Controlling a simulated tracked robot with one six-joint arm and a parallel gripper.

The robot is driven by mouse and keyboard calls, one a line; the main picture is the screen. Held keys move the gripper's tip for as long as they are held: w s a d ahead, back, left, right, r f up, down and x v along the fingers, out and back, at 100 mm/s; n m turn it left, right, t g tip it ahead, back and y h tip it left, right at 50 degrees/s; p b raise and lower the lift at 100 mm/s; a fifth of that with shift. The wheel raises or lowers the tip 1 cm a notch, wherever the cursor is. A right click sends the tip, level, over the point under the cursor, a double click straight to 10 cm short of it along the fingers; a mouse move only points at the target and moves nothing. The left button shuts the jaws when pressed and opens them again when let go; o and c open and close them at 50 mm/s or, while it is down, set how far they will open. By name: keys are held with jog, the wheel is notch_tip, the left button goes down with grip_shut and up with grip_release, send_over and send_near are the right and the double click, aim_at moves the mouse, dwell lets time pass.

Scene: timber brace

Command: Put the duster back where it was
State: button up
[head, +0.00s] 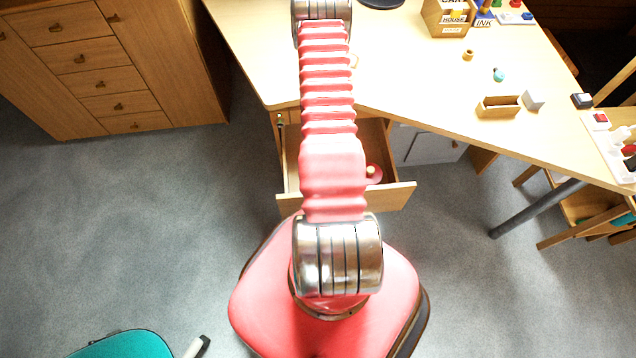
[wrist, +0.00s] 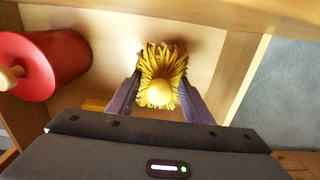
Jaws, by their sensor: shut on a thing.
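The duster (wrist: 161,78), a yellow fringed head with a round pale-yellow knob toward the camera, is between the fingers of my gripper (wrist: 157,98) in the wrist view. The two dark fingers are shut on it from both sides. The gripper is over or inside the open wooden drawer, whose pale floor (wrist: 118,42) shows behind the duster. I cannot tell whether the duster touches the drawer floor. In the head view the drawer (head: 402,195) stands pulled out under the desk. My arm hides most of it there, along with the gripper and duster.
A red round object with a pale knob (wrist: 45,68) lies in the drawer left of the duster; it also shows in the head view (head: 373,174). The desk (head: 420,75) above holds a box (head: 447,18), a small wooden tray (head: 498,107) and several small items.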

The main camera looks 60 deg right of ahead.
jog(key=shift+f, duration=2.1)
jog(key=o, duration=1.4)
jog(key=shift+f, duration=0.1)
jog(key=shift+r, duration=6.1)
